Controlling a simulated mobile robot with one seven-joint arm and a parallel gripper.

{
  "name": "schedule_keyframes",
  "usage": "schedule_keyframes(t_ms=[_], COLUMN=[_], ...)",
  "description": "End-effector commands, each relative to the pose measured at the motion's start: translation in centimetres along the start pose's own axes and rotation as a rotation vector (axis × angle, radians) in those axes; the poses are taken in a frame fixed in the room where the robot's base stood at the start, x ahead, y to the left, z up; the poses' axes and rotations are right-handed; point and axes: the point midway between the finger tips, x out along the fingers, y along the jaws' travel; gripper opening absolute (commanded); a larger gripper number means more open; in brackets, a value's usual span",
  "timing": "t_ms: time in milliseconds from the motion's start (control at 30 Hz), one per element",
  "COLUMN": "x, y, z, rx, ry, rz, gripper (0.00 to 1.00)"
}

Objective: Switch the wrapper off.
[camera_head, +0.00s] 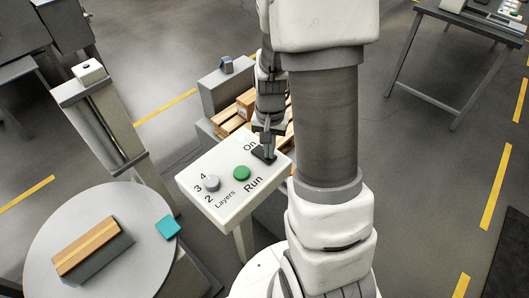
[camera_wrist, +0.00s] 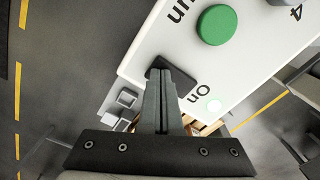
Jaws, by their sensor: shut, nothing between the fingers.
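The wrapper's control panel (camera_head: 224,212) is a white box on a post, marked On, Run and Layers 2, 3, 4. It has a green Run button (camera_head: 242,173) and a grey layers knob (camera_head: 212,183). A dark switch plate (camera_head: 262,157) sits by the On label; it also shows in the wrist view (camera_wrist: 188,84). A small pale-green lamp (camera_wrist: 214,105) looks lit beside On. My gripper (camera_head: 267,132) is shut and empty, its fingertips over the switch plate in the wrist view (camera_wrist: 164,75). They hide part of the switch; I cannot tell whether they touch it.
A wooden pallet (camera_head: 229,122) and grey box (camera_head: 229,88) lie behind the panel.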

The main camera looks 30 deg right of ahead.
Motion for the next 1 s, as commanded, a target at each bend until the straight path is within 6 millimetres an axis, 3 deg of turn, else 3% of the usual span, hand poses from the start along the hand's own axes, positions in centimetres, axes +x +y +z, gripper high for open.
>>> schedule_keyframes(t_ms=[333,1000], x=[-0.4,-5.8], y=[0.0,0.0], z=[0.0,0.0], rx=[0.0,0.0], ry=[0.001,0.0], rz=[0.0,0.0], gripper=[0.0,0.0])
